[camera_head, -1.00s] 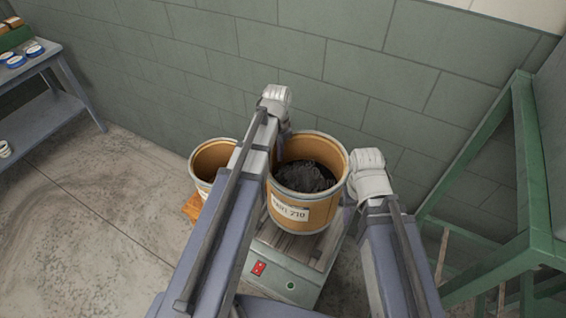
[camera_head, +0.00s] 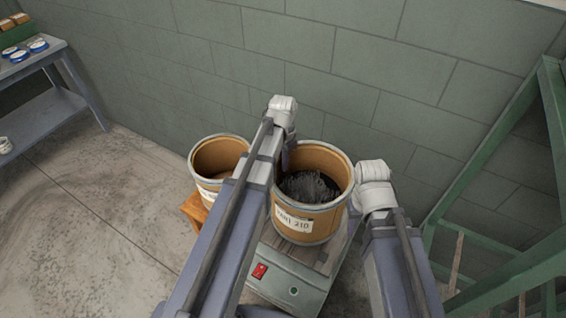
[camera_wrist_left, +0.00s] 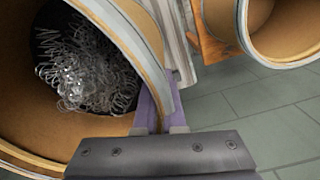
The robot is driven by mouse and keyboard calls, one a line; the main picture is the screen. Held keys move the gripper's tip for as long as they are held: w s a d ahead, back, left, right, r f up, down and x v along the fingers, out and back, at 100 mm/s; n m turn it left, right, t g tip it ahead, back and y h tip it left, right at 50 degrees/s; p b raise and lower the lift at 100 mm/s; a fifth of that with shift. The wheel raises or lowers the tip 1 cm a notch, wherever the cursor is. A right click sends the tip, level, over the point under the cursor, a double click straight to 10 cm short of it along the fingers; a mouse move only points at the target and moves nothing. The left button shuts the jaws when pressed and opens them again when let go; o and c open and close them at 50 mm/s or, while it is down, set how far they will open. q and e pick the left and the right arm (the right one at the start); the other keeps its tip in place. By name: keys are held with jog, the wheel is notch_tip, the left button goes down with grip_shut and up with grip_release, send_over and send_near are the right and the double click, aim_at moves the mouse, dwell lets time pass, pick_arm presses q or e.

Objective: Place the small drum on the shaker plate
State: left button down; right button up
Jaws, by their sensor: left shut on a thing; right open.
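The small drum (camera_head: 312,210), tan with a grey rim and a white label, stands upright over the shaker plate (camera_head: 290,252); I cannot tell whether its base touches. Its dark interior holds coiled metal springs (camera_wrist_left: 85,70), seen in the left wrist view. My left gripper (camera_head: 285,152) is shut on the left side of this drum's rim; its fingertips are mostly hidden. My right gripper (camera_head: 374,188) is open beside the drum's right side, apart from the rim, with its fingers largely hidden from the head camera.
A second tan drum (camera_head: 217,160) stands close on the left, on an orange wooden support (camera_head: 193,210). The shaker's front has a red switch (camera_head: 260,271). A green frame (camera_head: 550,120) stands at right, a grey bench (camera_head: 50,110) at far left. The wall is close behind.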

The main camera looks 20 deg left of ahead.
pick_arm(q)
jog(key=shift+f, duration=0.1)
jog(key=c, duration=1.5)
grip_release()
jog(key=shift+f, duration=0.1)
jog(key=o, duration=0.5)
jog(key=shift+r, duration=0.2)
notch_tip(320, 180, up, 12)
jog(key=p, duration=1.2)
jog(key=s+d+n+y, duration=0.1)
jog(key=s+d, duration=1.4)
jog(key=shift+s, duration=0.4)
